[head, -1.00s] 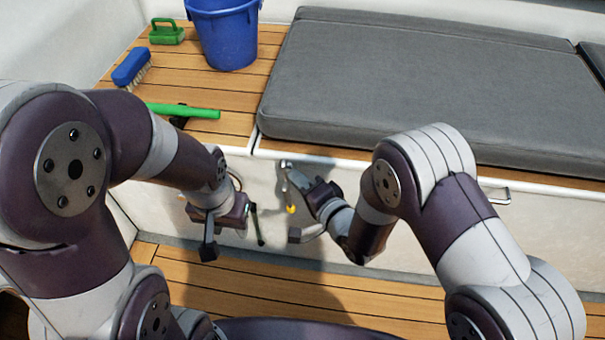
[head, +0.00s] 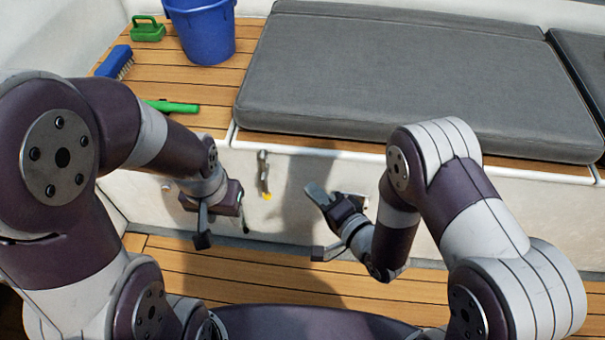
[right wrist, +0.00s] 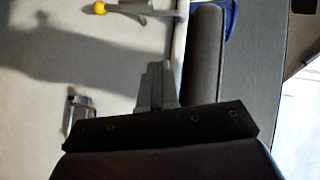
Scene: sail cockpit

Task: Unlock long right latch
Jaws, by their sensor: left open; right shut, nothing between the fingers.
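A long metal latch (head: 263,172) with a yellow tip hangs down on the white locker front, below the cushion's left end. Its yellow-tipped lever also shows at the top of the right wrist view (right wrist: 122,8). My right gripper (head: 316,193) is shut and empty, to the right of the latch and apart from it. Its closed fingers also show in the right wrist view (right wrist: 155,85). My left gripper (head: 242,208) is open and empty, low and left of the latch. The left arm hides part of the locker front.
A metal fitting (right wrist: 78,108) sits on the locker front beside my right gripper. A grey cushion (head: 390,75) covers the bench.

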